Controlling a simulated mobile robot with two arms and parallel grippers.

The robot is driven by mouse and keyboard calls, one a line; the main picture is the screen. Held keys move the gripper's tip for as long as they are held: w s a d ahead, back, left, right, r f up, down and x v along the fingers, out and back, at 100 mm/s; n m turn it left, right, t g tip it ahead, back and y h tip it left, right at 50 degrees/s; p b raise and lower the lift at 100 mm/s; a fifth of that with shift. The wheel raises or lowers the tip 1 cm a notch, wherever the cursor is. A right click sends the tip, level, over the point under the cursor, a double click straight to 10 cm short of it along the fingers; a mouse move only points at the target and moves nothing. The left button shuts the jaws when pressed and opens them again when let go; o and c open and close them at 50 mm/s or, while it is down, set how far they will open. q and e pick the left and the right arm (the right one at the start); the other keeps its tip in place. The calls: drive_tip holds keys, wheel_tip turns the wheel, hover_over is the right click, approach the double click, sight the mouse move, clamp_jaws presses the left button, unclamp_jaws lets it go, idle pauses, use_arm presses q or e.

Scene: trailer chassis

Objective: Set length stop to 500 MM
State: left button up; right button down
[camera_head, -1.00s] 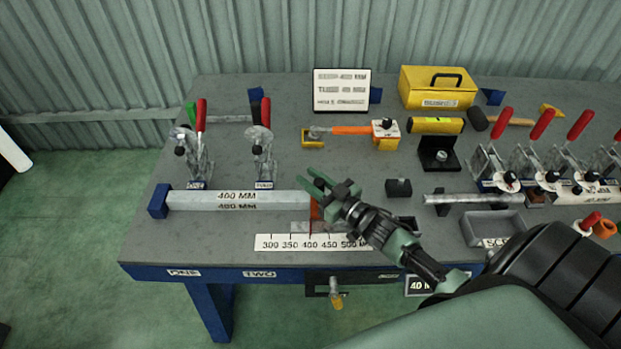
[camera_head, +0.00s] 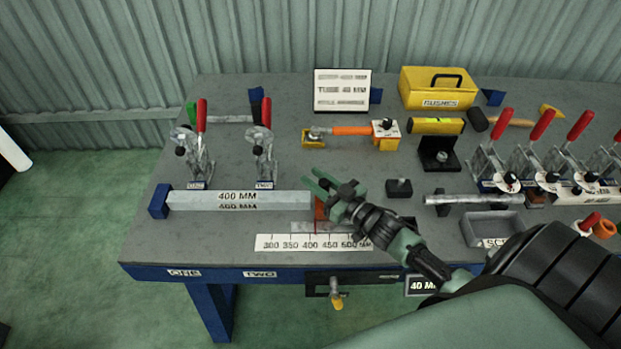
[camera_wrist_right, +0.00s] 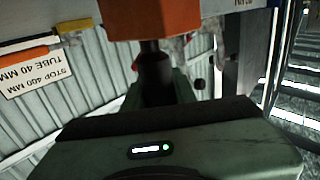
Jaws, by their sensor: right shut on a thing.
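The length stop (camera_head: 320,209) is an orange-red block beside the right end of the bar marked 400 MM (camera_head: 238,198). It stands behind the white scale (camera_head: 314,243), which is marked 300 to 500 MM, a little right of the 400 mark. My right gripper (camera_head: 314,181) is above the stop and shut on it. In the right wrist view, the orange block (camera_wrist_right: 166,18) and its dark stem (camera_wrist_right: 154,72) are at the jaws. My fingers hide part of the stop. My left gripper is not in view.
Two red-handled clamps (camera_head: 200,150) stand behind the bar. A black block (camera_head: 398,188), a grey bin (camera_head: 488,228) and a long tube (camera_head: 472,199) are to the right. A sign (camera_head: 341,90) and yellow toolbox (camera_head: 438,88) stand at the back.

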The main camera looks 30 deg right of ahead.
drive_tip(key=s+d, duration=0.4)
drive_tip(key=d, duration=0.3)
drive_tip(key=shift+s+d+p, duration=0.3)
drive_tip(key=shift+d, duration=0.05)
drive_tip(key=c, duration=1.6)
unclamp_jaws()
drive_tip(key=o, duration=0.5)
drive_tip(key=shift+s+d, duration=0.2)
